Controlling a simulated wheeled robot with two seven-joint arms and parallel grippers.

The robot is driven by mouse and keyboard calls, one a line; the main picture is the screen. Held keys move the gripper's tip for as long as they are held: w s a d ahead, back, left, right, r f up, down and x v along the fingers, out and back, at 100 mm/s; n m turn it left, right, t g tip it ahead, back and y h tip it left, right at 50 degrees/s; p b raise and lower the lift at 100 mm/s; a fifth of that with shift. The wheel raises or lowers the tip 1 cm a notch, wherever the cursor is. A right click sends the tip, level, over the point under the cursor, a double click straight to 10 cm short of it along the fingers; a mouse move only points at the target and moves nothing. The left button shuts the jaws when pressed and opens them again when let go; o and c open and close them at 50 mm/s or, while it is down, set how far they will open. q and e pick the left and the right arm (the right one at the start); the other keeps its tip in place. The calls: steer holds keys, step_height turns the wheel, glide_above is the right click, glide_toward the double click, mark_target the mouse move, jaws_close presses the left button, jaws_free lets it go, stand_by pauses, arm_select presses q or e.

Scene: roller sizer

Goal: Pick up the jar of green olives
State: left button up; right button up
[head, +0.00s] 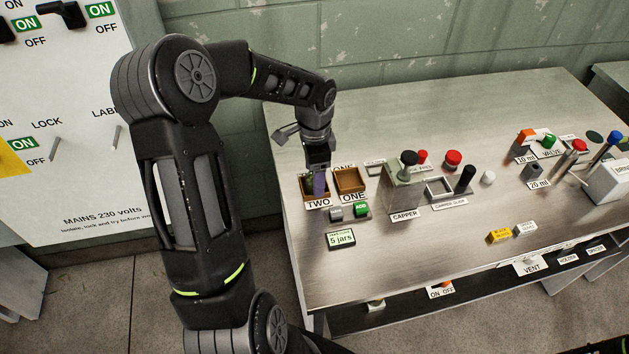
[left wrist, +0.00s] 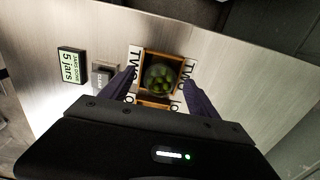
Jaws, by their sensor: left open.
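The jar of green olives (left wrist: 160,77) stands in a small wooden box (left wrist: 148,54) labelled TWO in the left wrist view. Its round top faces the camera and green olives show in it. My left gripper (left wrist: 162,82) is open, with one finger on each side of the jar and box in that view. I cannot tell whether the fingers touch the jar. In the head view my left gripper (head: 319,180) is right over the box marked TWO (head: 307,190), and it hides most of the jar. My right gripper is not in view.
A second wooden box (head: 350,179) marked ONE stands just right of box TWO. A grey and a green button (head: 361,208) and a "5 jars" display (head: 341,238) sit in front. The capper (head: 404,190) stands further right. The bench's front middle (head: 420,260) is clear.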

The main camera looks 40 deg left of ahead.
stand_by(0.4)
arm_select(q)
jaws_close()
stand_by(0.6)
